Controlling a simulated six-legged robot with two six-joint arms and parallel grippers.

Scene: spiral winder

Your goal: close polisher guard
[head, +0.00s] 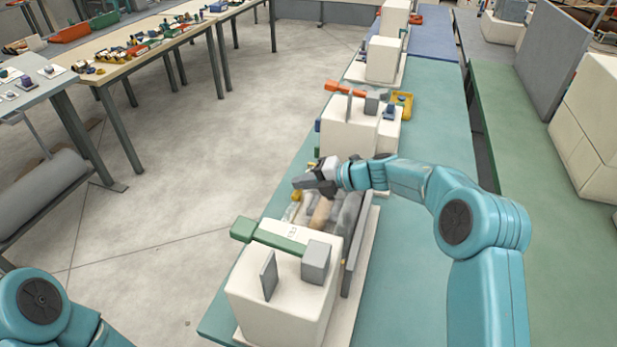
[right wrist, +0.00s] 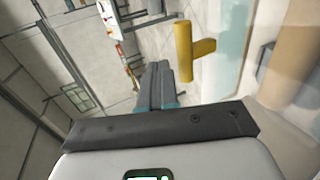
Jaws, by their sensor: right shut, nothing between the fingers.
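A cream machine (head: 275,300) stands on the teal bench, with a grey upright panel (head: 352,262) along its right side. I cannot tell for sure which part is the polisher guard. A tan roller (head: 321,212) lies in the gap behind the near cream block, and shows at the right of the right wrist view (right wrist: 288,55). My right gripper (head: 304,181) is shut and empty above this gap. In the right wrist view, a yellow T-shaped handle (right wrist: 187,52) stands beside the shut fingers (right wrist: 157,85), apparently apart from them. My left gripper is out of view.
A green bar (head: 265,238) and grey blocks sit on the near cream block. Another cream machine (head: 345,130) with an orange handle (head: 345,90) stands farther back. The teal bench (head: 435,130) is clear at right. Tables with small parts (head: 150,45) stand across open floor.

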